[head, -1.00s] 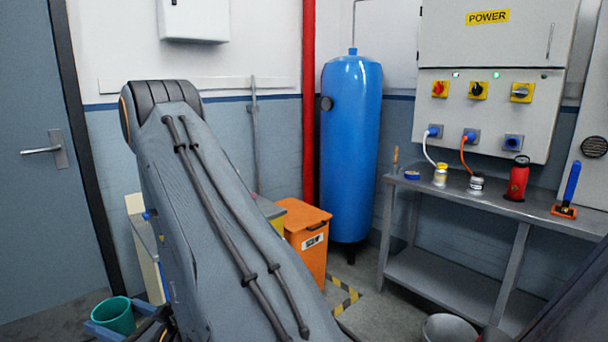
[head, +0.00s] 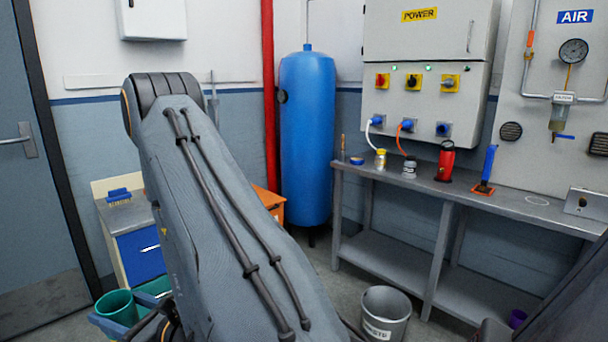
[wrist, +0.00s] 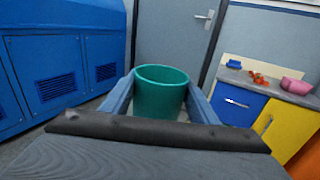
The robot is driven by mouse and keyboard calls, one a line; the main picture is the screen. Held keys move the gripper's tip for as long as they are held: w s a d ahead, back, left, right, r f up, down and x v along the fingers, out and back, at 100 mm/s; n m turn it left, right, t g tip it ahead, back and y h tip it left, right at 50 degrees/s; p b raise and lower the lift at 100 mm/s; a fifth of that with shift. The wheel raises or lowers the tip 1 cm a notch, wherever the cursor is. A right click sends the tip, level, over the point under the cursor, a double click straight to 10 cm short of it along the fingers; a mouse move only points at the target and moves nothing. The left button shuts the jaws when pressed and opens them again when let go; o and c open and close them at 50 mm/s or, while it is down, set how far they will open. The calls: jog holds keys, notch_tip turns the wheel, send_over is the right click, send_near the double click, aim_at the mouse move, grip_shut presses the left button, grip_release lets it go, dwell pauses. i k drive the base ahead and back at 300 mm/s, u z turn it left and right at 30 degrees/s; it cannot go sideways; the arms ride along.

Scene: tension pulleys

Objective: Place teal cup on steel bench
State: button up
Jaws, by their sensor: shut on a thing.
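The teal cup (head: 117,308) is held in my gripper (head: 128,312) at the lower left of the head view. In the wrist view the cup (wrist: 160,92) sits upright between the two blue fingers of my gripper (wrist: 160,98), which are shut on it from both sides. Its open rim faces up and it looks empty. The steel bench (head: 408,190) stands along the right wall in the head view, well apart from the cup.
On the bench stand a red bottle (head: 445,160), a blue-handled tool (head: 487,168) and small cans. A grey bucket (head: 386,314) is on the floor before it. A blue tank (head: 306,140) stands at the back. A blue-drawer cabinet (head: 138,246) stands left.

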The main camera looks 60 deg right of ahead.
aim_at(537, 200)
jog(key=z, duration=3.3)
jog(key=i, duration=0.65)
jog(key=z, duration=0.05)
